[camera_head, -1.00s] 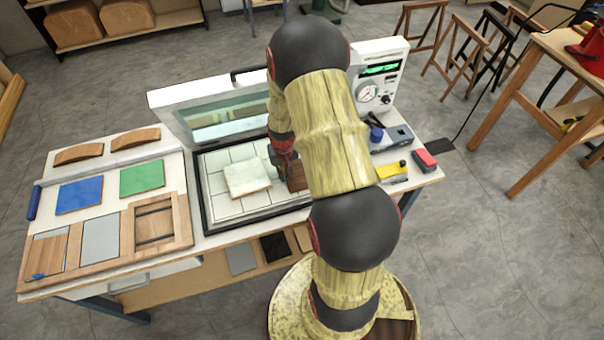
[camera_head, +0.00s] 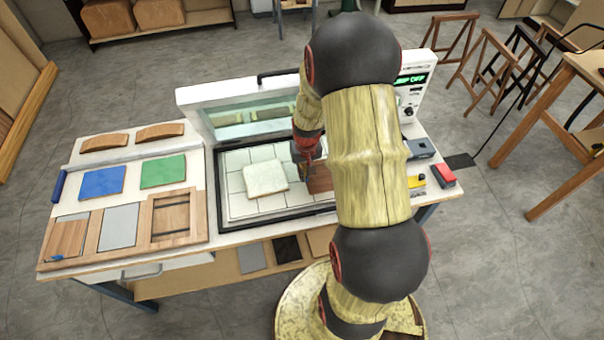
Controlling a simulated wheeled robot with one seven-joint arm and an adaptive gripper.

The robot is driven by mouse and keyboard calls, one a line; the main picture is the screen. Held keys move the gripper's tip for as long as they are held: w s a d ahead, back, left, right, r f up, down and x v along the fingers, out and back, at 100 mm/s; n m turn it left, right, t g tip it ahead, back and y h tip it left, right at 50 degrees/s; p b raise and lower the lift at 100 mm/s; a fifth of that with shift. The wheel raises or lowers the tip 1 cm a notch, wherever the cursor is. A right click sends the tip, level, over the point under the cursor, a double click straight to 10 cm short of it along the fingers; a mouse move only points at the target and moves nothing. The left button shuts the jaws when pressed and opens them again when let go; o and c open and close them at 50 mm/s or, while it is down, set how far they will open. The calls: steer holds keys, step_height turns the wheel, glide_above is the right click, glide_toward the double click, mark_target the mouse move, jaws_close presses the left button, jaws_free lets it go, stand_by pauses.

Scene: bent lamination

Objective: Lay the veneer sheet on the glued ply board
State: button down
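A pale, whitish square board (camera_head: 265,178), which looks like the glued ply board, lies on the tiled bed (camera_head: 237,208) inside a dark frame. A reddish-brown wooden sheet (camera_head: 320,179), possibly the veneer, shows just right of the board, partly hidden behind my arm. My gripper (camera_head: 307,168) points down over the bed, between the board's right edge and the brown sheet. Its fingertips are small and dark, so I cannot tell whether they are open or hold the sheet.
A white press lid with a glass window (camera_head: 250,130) stands behind the bed. Blue (camera_head: 102,183) and green (camera_head: 163,171) squares, a wooden frame (camera_head: 155,226) and curved wood pieces (camera_head: 160,131) lie left.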

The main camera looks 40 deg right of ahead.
steer(key=s+r, duration=0.1)
steer(key=r, duration=0.1)
steer(key=s+a+r, duration=0.1)
steer(key=s+r, duration=0.1)
steer(key=shift+s+a+r, duration=0.1)
steer(key=shift+s, duration=0.1)
steer(key=s+a+r+p, duration=0.1)
steer(key=s+a+r, duration=0.2)
steer(key=s, duration=0.4)
steer(key=shift+s+r, duration=0.15)
steer(key=shift+s, duration=0.2)
